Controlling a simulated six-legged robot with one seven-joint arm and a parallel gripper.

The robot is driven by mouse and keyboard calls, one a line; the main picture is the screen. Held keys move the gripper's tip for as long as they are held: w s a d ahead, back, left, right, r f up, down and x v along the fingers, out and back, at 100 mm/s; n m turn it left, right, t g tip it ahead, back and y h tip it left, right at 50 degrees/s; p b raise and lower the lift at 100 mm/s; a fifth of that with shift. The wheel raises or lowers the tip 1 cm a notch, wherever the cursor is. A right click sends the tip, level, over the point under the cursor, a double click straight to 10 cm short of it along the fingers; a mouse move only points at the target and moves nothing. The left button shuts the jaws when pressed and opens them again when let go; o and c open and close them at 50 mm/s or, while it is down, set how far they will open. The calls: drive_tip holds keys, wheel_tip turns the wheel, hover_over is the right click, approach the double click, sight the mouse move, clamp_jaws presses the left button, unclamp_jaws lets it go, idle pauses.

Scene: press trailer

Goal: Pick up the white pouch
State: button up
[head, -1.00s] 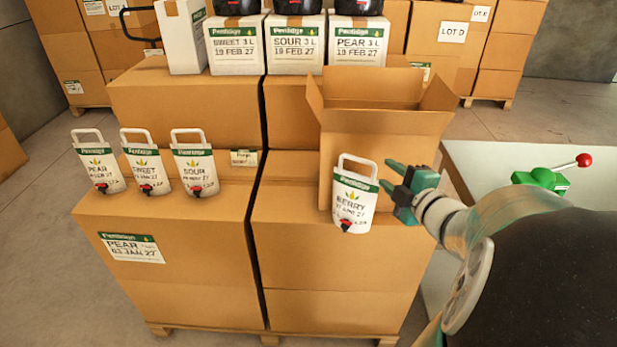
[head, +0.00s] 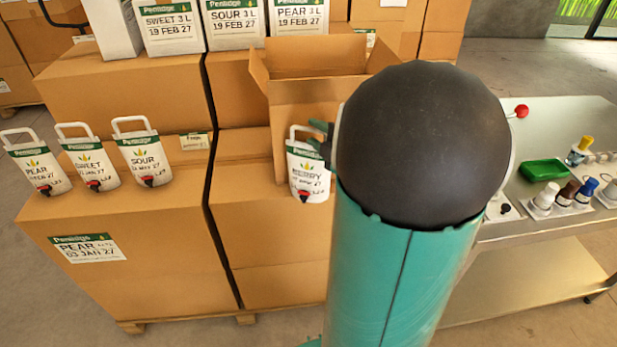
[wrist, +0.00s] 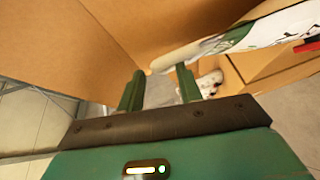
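The white BERRY pouch (head: 309,172) stands upright on a carton in front of an open box, with a green band, red tap and loop handle. My gripper (head: 321,138) is at its right upper side, mostly hidden behind my arm in the head view. In the wrist view my gripper (wrist: 160,73) has its two green fingers apart with nothing held between them. The pouch (wrist: 262,32) is at the upper right there, its white handle end just beyond the fingertips. Whether a finger touches the handle I cannot tell.
White PEAR (head: 38,169), SWEET (head: 91,165) and SOUR (head: 144,158) pouches stand on the left carton. The open box (head: 290,88) rises behind the BERRY pouch. A metal table (head: 540,265) at right holds a green tray (head: 545,170) and several small bottles.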

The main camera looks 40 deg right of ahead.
sight(311, 130)
drive_tip(key=w, duration=0.3)
drive_tip(key=shift+w+f, duration=0.15)
clamp_jaws()
drive_tip(key=shift+d, duration=0.1)
idle(1.1)
